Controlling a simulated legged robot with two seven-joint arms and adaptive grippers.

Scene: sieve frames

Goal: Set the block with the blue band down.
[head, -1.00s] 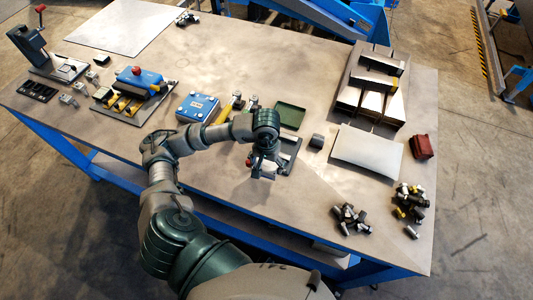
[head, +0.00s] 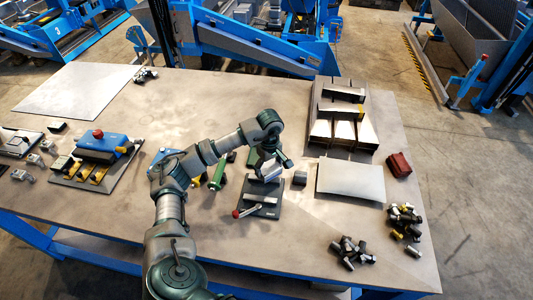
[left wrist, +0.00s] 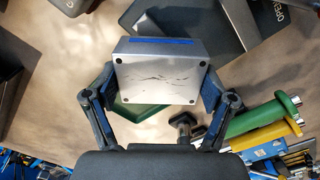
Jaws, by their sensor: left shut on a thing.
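My left gripper (head: 272,160) is shut on a grey metal block with a blue band. In the left wrist view the block (left wrist: 160,78) sits between the two fingers (left wrist: 160,92), its flat face with dark corner holes toward the camera. The blue band (left wrist: 165,40) runs along its far edge. In the head view the block (head: 271,173) is small and partly covered by the gripper, over the far part of a dark fixture (head: 262,203) with a red-knobbed lever (head: 243,211). I cannot tell whether it touches anything. My right gripper is not in view.
A green tray (left wrist: 140,116) shows behind the block. Green- and yellow-handled tools (left wrist: 262,120) lie beside it. A small dark block (head: 300,178) and a pale plate (head: 350,181) are right of the fixture. Loose metal parts (head: 352,252) lie at the front right. The table's back middle is clear.

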